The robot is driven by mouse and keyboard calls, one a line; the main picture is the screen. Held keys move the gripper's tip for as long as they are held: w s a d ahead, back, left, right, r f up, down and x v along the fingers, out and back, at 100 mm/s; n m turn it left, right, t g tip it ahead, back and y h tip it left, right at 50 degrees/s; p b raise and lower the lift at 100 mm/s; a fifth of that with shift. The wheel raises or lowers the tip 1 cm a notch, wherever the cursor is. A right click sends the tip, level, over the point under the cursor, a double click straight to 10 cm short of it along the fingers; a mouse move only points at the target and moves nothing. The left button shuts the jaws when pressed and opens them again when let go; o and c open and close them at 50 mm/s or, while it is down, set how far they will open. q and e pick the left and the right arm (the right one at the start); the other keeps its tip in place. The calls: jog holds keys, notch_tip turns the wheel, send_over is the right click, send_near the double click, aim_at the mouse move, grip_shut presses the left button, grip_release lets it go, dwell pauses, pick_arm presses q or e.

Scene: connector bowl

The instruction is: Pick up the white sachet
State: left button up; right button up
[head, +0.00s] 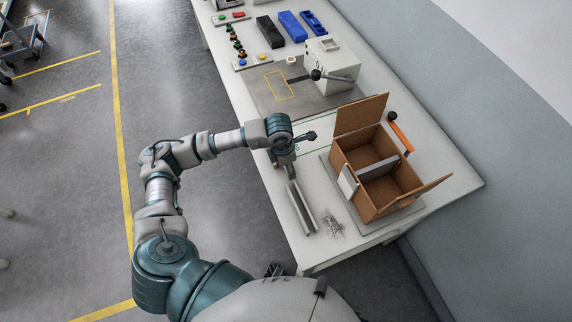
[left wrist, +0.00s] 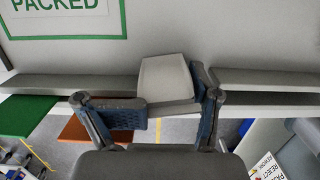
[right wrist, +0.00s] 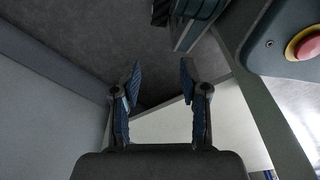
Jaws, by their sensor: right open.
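A white, block-like sachet (left wrist: 166,80) shows in the left wrist view, between the two fingers of my left gripper (left wrist: 160,98). Both fingers meet its sides, and the left fingertip is bent inward against it. In the head view my left gripper (head: 287,165) is over the table's near left edge, and the sachet cannot be made out clearly there. My right gripper (right wrist: 161,70) is open and empty in the right wrist view, pointing at bare floor and a pale surface. It is not clear in the head view.
An open cardboard box (head: 365,195) with a divider stands on the table (head: 440,187), right of my left gripper. A long metal channel (head: 301,207) and small loose parts (head: 333,225) lie nearby. A green-framed "PACKED" marking (left wrist: 65,15) lies on the tabletop. A lever machine (head: 327,67) stands farther back.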

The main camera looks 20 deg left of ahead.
pick_arm(q)
jog(key=shift+d+r, duration=0.1)
jog(key=shift+d, duration=0.05)
jog(key=shift+c, duration=0.8)
jog(key=shift+d, duration=0.2)
jog(key=shift+c, duration=0.2)
jog(key=shift+w+d, duration=0.1)
jog(key=shift+c, duration=0.8)
jog(key=shift+a, duration=0.4)
jog(key=shift+c, duration=0.2)
notch_tip(320, 180, up, 9)
jog(key=shift+r, duration=0.1)
grip_shut()
jog(key=shift+d+r, duration=0.1)
jog(key=shift+r, duration=0.25)
pick_arm(e)
jog(key=shift+s+d+f, duration=0.25)
jog(key=shift+d, duration=0.35)
